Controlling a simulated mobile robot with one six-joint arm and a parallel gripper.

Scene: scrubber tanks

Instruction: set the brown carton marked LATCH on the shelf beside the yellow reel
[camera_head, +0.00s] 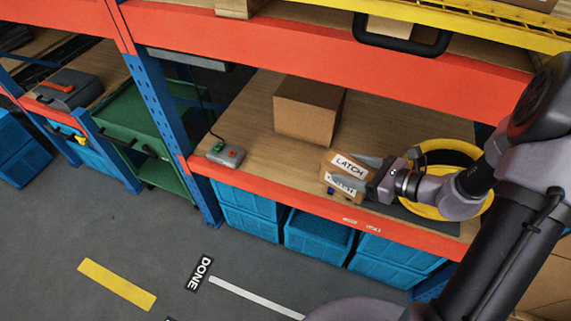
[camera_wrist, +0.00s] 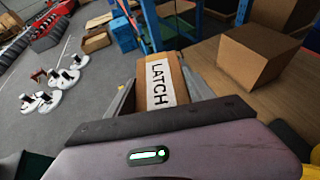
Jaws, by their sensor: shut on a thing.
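The brown carton marked LATCH (camera_head: 334,162) is at the front part of the wooden shelf (camera_head: 250,118). My gripper (camera_head: 358,173) is shut on it, with a finger on either side. In the wrist view the carton (camera_wrist: 172,62) sits between the fingers, its white LATCH label facing the camera. The yellow reel (camera_head: 425,209), with a dark centre, lies on the shelf just right of the carton, partly behind my arm. I cannot tell whether the carton touches the shelf or hangs slightly above it.
A larger plain brown box (camera_head: 305,110) stands behind the carton. A grey control box (camera_head: 226,155) with a cable sits at the shelf's left end. The orange front beam (camera_head: 300,206) edges the shelf, and blue crates (camera_head: 318,236) stand below. Bare shelf lies between control box and carton.

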